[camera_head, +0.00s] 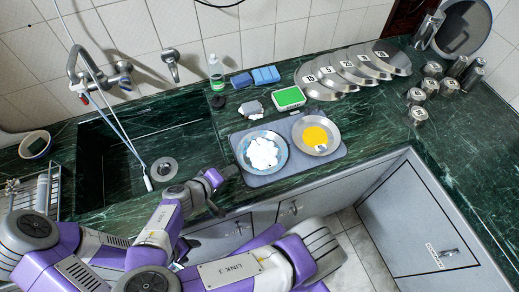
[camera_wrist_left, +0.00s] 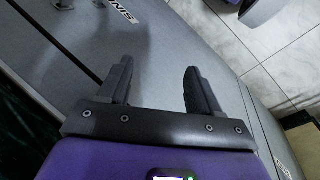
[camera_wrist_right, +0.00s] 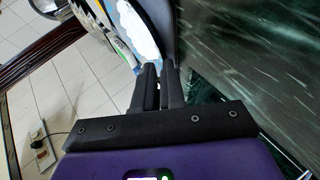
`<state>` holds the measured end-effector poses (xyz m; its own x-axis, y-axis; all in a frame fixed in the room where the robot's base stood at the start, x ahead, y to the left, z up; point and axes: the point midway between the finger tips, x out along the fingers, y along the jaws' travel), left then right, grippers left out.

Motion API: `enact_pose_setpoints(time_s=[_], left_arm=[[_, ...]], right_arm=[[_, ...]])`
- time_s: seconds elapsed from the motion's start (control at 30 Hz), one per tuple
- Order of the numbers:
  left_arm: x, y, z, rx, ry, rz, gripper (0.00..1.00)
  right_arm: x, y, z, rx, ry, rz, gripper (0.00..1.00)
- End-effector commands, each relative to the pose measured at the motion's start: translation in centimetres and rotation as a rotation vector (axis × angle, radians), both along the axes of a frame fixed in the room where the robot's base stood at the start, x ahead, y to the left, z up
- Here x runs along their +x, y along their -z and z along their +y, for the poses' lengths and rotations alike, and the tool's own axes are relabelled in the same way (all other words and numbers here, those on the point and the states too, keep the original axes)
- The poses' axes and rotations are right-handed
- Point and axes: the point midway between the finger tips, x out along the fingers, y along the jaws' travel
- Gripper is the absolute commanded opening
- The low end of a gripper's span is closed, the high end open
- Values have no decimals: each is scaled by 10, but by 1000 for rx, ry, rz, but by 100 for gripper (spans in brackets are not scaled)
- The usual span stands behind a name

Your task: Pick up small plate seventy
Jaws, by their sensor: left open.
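Several round metal plates with number labels (camera_head: 383,57) overlap in a slanting row at the back of the counter; a label reading seventy cannot be made out, so I cannot tell which is small plate seventy.
A green-topped box (camera_head: 288,97) and blue sponges (camera_head: 265,75) are behind. Metal cylinders (camera_head: 418,116) stand right. The sink (camera_head: 110,160) is left.

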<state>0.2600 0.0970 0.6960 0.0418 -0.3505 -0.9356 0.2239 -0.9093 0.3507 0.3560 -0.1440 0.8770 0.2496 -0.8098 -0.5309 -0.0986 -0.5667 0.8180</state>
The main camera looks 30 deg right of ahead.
Motion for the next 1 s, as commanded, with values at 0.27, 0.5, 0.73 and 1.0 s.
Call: enact_pose_setpoints(time_s=[0.27,0.5,0.73,1.0], left_arm=[[0,13,0,0,0,-1,64],[0,15,0,0,0,-1,64],[0,14,0,0,0,-1,64],[0,15,0,0,0,-1,64]], right_arm=[[14,21,-33,-2,3,1,10],[18,28,-44,0,1,1,10],[17,28,-44,0,3,2,0],[17,29,-44,0,4,4,0]])
